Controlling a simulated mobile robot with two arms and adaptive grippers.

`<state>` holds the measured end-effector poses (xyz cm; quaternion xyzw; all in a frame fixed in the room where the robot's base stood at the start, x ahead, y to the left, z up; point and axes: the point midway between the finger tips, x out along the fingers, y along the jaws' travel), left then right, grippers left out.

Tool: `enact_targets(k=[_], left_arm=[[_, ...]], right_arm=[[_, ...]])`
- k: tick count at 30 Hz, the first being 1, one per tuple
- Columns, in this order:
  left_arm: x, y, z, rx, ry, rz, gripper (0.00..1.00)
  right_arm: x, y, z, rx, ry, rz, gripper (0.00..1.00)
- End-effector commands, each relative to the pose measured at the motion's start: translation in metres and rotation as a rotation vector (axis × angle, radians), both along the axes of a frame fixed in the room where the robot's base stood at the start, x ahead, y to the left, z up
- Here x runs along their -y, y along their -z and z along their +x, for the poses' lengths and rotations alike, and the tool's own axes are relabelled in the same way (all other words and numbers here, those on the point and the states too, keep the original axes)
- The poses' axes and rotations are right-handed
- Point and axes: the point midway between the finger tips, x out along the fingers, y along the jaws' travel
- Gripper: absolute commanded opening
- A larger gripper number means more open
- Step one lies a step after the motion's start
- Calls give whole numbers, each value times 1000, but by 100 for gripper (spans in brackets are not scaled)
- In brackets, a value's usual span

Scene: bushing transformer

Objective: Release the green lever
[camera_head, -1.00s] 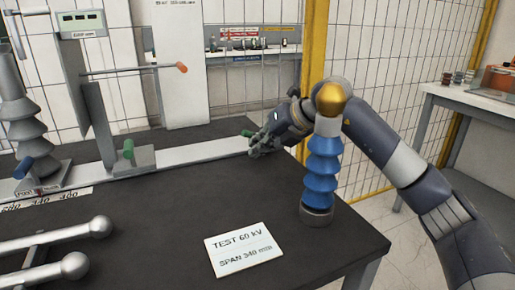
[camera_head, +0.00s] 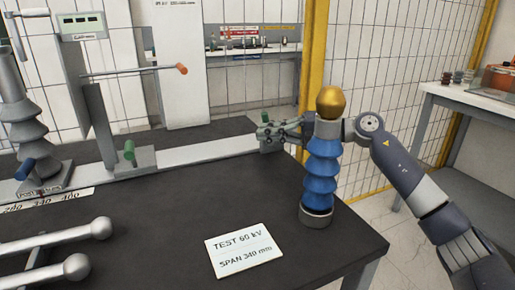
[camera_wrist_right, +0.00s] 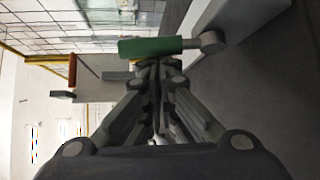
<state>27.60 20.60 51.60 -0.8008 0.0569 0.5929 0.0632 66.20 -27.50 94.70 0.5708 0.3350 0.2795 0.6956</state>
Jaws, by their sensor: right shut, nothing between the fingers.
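A green lever (camera_head: 264,118) shows at the right end of the long white rail, next to the fingers of my right gripper (camera_head: 278,131). In the right wrist view the green handle (camera_wrist_right: 152,47) lies crosswise just beyond the fingertips of my right gripper (camera_wrist_right: 158,66), with its grey pivot to the right. The fingers are shut with nothing between them; whether they touch the handle I cannot tell. Another green lever (camera_head: 129,151) stands on a grey block on the rail, further left. My left gripper is not in view.
A blue ribbed insulator (camera_head: 320,175) with a gold ball (camera_head: 331,102) stands in front of my right wrist, partly hiding it. A sign card (camera_head: 243,250) lies on the black table (camera_head: 180,225). Grey ball-ended rods (camera_head: 55,240) lie front left. A wire fence stands behind.

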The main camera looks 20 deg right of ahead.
Motion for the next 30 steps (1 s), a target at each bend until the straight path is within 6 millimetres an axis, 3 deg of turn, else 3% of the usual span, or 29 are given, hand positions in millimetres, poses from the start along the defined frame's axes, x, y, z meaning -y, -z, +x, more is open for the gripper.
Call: enact_targets(k=[12,30], left_arm=[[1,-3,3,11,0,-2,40],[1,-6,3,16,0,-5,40]], right_arm=[[10,-3,1,-8,0,210,0],[12,-4,1,-7,2,244,0]])
